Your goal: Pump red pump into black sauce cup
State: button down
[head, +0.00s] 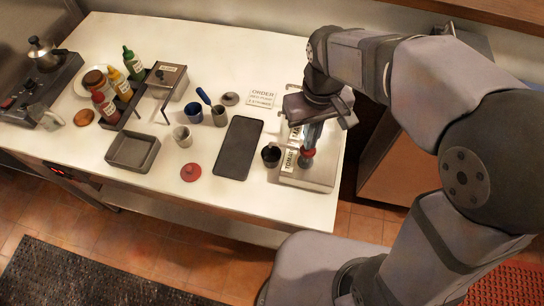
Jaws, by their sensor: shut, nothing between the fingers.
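The red pump (308,153) stands on the metal dispenser box (318,174) at the right end of the table. My gripper (310,137) is shut, points down and is right above the red pump, at or very close to its top. I cannot tell whether they touch. My gripper and arm hide part of the dispenser and whatever stands behind.
A dark flat board (239,148) lies left of the cup. The front table edge is clear.

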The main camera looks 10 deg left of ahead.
jog(key=shift+f, duration=0.25)
jog(key=shift+f+b, duration=1)
jog(key=shift+f, duration=0.35)
jog(key=shift+s, duration=0.1)
jog(key=shift+r+p, duration=1.55)
jog(key=shift+p, duration=0.1)
jog(key=shift+f, duration=0.2)
jog(key=shift+f+b, duration=1)
jog(key=shift+f, duration=0.35)
